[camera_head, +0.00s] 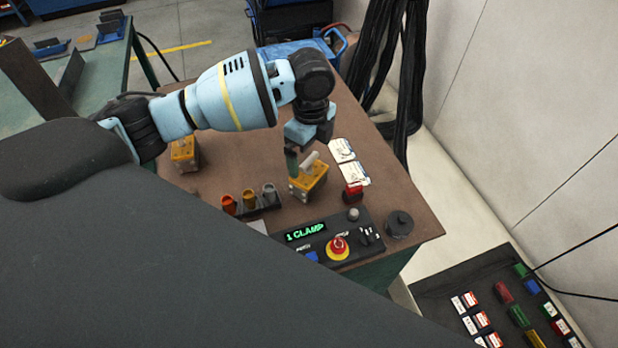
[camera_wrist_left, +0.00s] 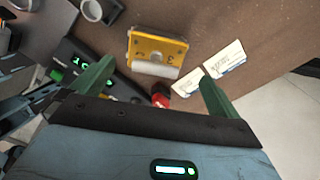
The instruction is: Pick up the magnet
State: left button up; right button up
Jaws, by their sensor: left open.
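A yellow block-shaped magnet (camera_head: 310,182) with a pale cylindrical bar stands on the brown tabletop, behind the control panel. In the left wrist view the magnet (camera_wrist_left: 157,50) shows markings on its face and lies ahead of the fingertips, between their lines. My left gripper (camera_head: 295,160) is above and beside the magnet in the head view, hiding part of it. Its green fingers (camera_wrist_left: 157,82) are spread wide with nothing between them. A second similar yellow block (camera_head: 184,153) stands farther left, partly behind my arm. My right gripper is not in view.
A control panel (camera_head: 300,258) with a lit display and red stop button (camera_head: 338,247) lies in front. Close by are white cards (camera_head: 342,150), a red-topped item (camera_head: 353,192), a rack of cups (camera_head: 268,209) and a black round item (camera_head: 399,224). Cables hang behind the table.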

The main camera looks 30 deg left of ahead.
aim_at(309, 158)
pick_arm(q)
jog(key=f, duration=0.5)
jog(key=shift+s, duration=0.3)
jog(key=c, duration=2)
jog(key=shift+w+r, duration=0.1)
jog(key=shift+r, duration=0.05)
jog(key=shift+c, duration=0.2)
